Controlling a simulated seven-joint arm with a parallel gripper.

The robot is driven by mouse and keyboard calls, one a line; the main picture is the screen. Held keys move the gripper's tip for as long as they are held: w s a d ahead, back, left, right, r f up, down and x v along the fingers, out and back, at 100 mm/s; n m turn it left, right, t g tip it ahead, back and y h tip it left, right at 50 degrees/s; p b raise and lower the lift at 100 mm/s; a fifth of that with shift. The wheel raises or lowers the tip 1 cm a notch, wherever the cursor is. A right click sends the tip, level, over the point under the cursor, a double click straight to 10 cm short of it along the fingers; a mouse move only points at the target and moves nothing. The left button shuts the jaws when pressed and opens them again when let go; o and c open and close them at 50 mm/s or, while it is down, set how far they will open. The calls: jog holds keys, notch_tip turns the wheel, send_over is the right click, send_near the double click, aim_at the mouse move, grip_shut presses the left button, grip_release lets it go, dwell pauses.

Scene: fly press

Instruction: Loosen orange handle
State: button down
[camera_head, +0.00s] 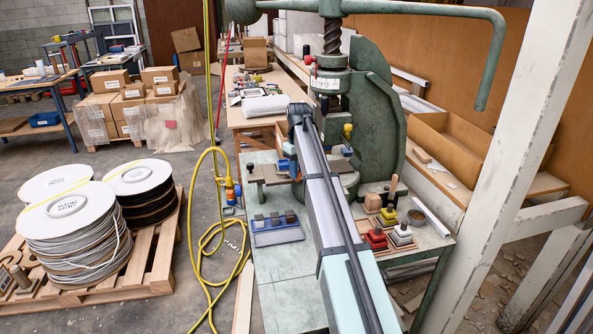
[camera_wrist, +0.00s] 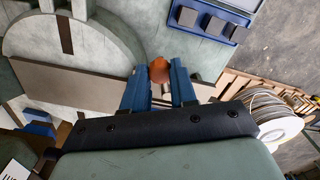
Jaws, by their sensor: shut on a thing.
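The orange handle (camera_wrist: 158,70) shows in the wrist view as a rounded orange end between the two blue fingers of my gripper (camera_wrist: 159,76). The fingers are closed on it from both sides; its shaft between them is partly hidden. In the head view my gripper (camera_head: 289,165) is at the left side of the green fly press (camera_head: 372,112), next to the flat grey bar at its bed. I cannot make out the orange handle there; my arm and gripper cover that spot.
A blue tray (camera_head: 277,230) with several dark blocks lies on the press table (camera_head: 290,289), close below my gripper. Red, white and yellow blocks stand to the right of my arm. The press's curved green lever (camera_head: 494,60) reaches overhead. A white post (camera_head: 512,150) stands at the right.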

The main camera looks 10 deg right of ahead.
dwell(0.4)
jog(key=c, duration=0.9)
grip_release()
jog(key=shift+r, duration=0.1)
notch_tip(320, 180, up, 14)
jog(key=shift+f, duration=0.15)
jog(key=shift+f, duration=0.1)
